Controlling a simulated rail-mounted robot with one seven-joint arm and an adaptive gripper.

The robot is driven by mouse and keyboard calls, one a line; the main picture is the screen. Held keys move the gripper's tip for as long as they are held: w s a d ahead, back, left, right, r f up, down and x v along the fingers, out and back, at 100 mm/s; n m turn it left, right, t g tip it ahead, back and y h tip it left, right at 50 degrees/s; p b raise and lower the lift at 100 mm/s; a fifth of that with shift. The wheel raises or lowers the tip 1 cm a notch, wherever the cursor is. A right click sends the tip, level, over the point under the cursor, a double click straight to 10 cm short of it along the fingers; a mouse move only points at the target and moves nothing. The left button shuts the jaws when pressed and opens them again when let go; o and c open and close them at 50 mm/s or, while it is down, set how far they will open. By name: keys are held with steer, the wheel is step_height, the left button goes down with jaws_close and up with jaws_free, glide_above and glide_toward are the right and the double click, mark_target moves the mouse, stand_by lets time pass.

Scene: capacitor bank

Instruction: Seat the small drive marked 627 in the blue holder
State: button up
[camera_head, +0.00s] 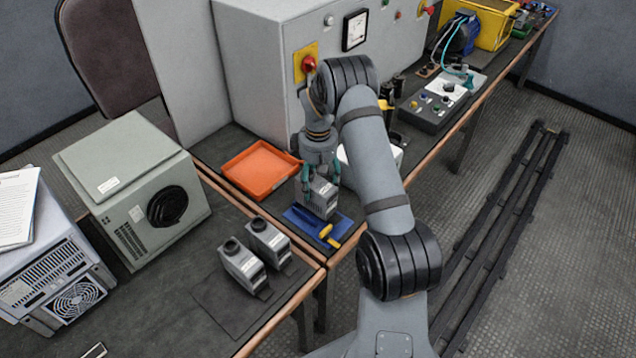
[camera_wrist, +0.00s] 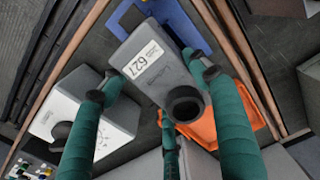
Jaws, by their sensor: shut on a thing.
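The small drive (camera_wrist: 158,68) is a grey box with a white label reading 627 and a dark round knob. My gripper (camera_head: 320,168) is shut on it, with green fingers on its sides. In the head view the drive (camera_head: 317,197) is upright over the blue holder (camera_head: 298,219). The blue holder also shows beyond the drive in the wrist view (camera_wrist: 178,22). A yellow handle (camera_head: 331,236) is at the holder's front right. I cannot tell whether the drive's underside touches the holder.
An orange tray (camera_head: 261,172) lies left of the holder, by the grey cabinet (camera_head: 262,60). Two similar grey drives (camera_head: 243,263) stand on the nearer table. A white device (camera_head: 352,160) is just behind my gripper. A control box (camera_head: 432,104) is farther right.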

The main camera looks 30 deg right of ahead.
steer(key=shift+f+b, duration=1.25)
steer(key=shift+f, duration=0.25)
steer(key=o, duration=1.8)
steer(key=shift+r, duration=0.1)
step_height(320, 180, up, 12)
steer(key=shift+f, duration=0.1)
